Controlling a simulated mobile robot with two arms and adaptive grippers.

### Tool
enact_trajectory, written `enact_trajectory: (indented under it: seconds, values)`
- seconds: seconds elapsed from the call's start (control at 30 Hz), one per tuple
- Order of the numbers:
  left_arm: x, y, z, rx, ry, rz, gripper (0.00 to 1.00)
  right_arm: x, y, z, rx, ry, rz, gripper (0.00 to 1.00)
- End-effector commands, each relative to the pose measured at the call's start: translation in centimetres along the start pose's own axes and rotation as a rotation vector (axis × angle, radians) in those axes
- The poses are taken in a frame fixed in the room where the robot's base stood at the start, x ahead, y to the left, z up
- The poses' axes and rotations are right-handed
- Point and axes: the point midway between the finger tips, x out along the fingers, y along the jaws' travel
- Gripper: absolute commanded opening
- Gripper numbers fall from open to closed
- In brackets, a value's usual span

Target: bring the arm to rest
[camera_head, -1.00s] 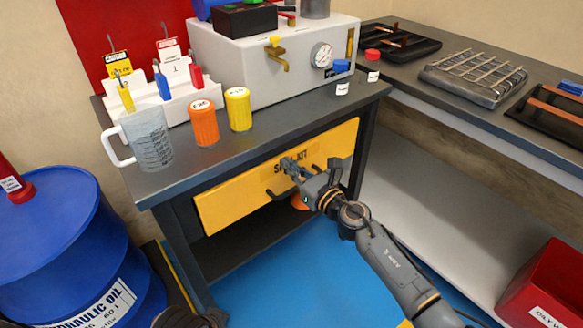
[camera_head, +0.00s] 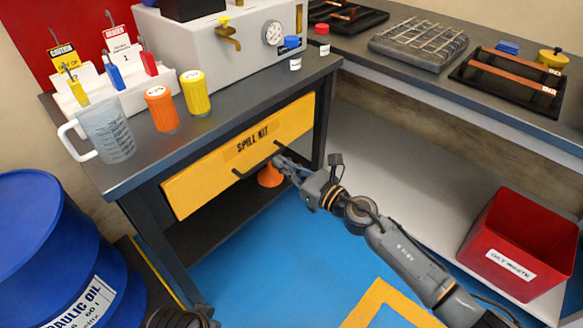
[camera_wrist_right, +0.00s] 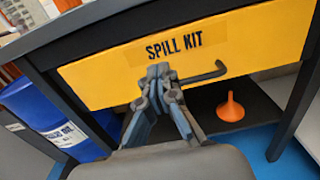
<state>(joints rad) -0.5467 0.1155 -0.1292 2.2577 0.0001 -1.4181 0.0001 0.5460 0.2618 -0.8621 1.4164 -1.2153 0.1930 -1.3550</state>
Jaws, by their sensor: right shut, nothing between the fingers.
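My right gripper (camera_head: 283,166) is shut and empty, in front of the yellow spill kit drawer (camera_head: 205,172) and close to its dark handle (camera_head: 262,160). Whether it touches the handle is hard to tell. In the right wrist view my right gripper (camera_wrist_right: 158,72) shows in front of the drawer (camera_wrist_right: 110,78), with the handle (camera_wrist_right: 208,76) to its right. The drawer looks closed under the grey bench (camera_head: 140,158). My right arm reaches in from the lower right. My left gripper is not clearly in view; a dark part of me shows at the bottom left.
An orange funnel (camera_head: 270,177) sits on the shelf below the drawer. A blue oil drum (camera_head: 45,235) stands at left. A red waste bin (camera_head: 520,240) stands at right. A jug (camera_head: 108,132) and orange and yellow containers stand on the bench. The blue floor (camera_head: 290,265) is open.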

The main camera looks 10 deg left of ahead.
Motion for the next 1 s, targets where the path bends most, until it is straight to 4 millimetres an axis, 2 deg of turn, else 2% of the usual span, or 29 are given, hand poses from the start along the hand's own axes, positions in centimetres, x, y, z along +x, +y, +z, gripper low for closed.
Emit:
enact_trajectory:
  seconds: [0.03, 0.17, 0.4, 0.47, 0.57, 0.67, 0.77, 0.8, 0.9, 1.0]
  values:
    - [0.3, 0.1, 0.1, 0.0, -0.004, 0.001, 1.0, -0.9, 0.0, 0.1, 0.0, 0.001, 0.0, 0.0]
    - [0.8, 0.1, 0.1, 0.001, -0.004, 0.002, 1.0, -2.1, 0.0, 0.0, 0.001, 0.0, 0.0, 0.0]
    - [1.1, 0.1, 0.1, 0.001, -0.005, 0.002, 1.0, -2.7, 0.1, 0.0, 0.017, -0.005, -0.006, 0.0]
    - [1.1, 0.1, 0.1, 0.001, -0.005, 0.002, 1.0, -3.0, -0.1, 0.2, 0.073, -0.022, -0.032, 0.0]
    - [1.1, 0.1, 0.1, 0.001, -0.005, 0.002, 1.0, -4.2, -1.2, 0.7, 0.312, -0.094, -0.143, 0.0]
    - [1.1, 0.1, 0.1, 0.001, -0.005, 0.002, 1.0, -7.4, -3.6, 0.1, 0.72, -0.213, -0.338, 0.0]
    - [1.1, 0.1, 0.1, 0.001, -0.005, 0.001, 1.0, -12.8, -6.2, -2.9, 1.195, -0.353, -0.583, 0.0]
    - [1.1, 0.1, 0.1, 0.001, -0.005, 0.001, 1.0, -15.2, -6.8, -4.6, 1.378, -0.411, -0.685, 0.0]
    - [1.1, 0.1, 0.1, 0.001, -0.005, 0.001, 1.0, -21.3, -6.7, -9.4, 1.772, -0.546, -0.93, 0.0]
    - [1.1, 0.1, 0.1, 0.001, -0.005, 0.001, 1.0, -26.9, -4.8, -13.8, 2.084, -0.674, -1.168, 0.0]
